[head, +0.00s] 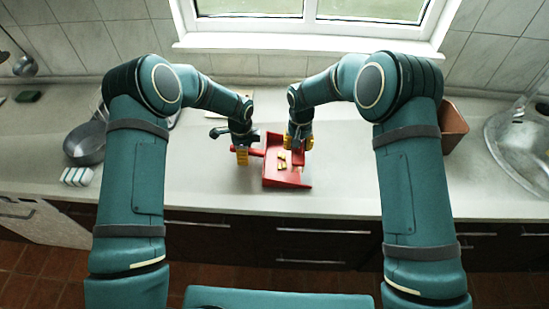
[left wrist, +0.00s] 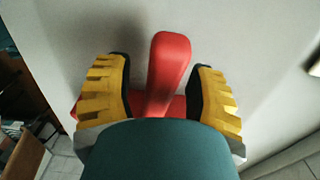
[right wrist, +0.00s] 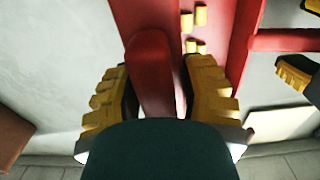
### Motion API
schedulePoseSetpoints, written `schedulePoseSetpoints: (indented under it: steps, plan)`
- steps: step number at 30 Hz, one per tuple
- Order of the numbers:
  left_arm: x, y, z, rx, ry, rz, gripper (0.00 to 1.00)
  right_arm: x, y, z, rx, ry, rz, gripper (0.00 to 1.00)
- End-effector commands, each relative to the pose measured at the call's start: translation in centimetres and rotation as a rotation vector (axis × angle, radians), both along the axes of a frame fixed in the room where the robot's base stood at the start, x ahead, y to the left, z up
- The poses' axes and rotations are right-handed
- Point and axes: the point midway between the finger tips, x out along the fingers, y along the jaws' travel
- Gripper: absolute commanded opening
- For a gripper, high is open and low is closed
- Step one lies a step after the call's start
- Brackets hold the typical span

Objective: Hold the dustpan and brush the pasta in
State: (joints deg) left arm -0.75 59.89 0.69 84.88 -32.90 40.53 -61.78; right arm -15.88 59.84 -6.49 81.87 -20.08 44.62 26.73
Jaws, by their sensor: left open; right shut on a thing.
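The red dustpan (head: 287,181) lies on the counter, its handle (head: 255,152) pointing left. Several yellow pasta pieces (head: 282,162) lie within the pan's outline; they also show in the right wrist view (right wrist: 200,16). My left gripper (head: 242,156) is open at the handle, with the red handle (left wrist: 170,70) between its spread fingers in the left wrist view. My right gripper (head: 300,142) is shut on the red brush (right wrist: 150,70) at the pan's far right side. The brush's lower end is hidden.
A brown container (head: 452,127) and the sink (head: 520,145) are at the right. The window wall (head: 300,43) bounds the back. The counter in front of the dustpan is clear.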

Motion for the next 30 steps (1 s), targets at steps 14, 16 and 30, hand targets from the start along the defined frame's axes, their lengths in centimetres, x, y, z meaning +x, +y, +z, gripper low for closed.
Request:
schedulePoseSetpoints:
  steps: [14,16,30]
  plan:
    - [0.1,0.0,8.5,-0.001,-0.004,0.0,0.55,0.0,0.0,0.0,0.0,0.0,0.0,0.07]
    - [0.1,-0.1,9.6,-0.001,-0.004,-0.001,0.55,0.0,0.0,0.0,0.0,0.0,0.0,0.07]
    - [0.0,0.0,14.2,-0.001,-0.002,0.0,0.55,0.0,0.0,1.6,0.0,-0.001,0.0,0.07]
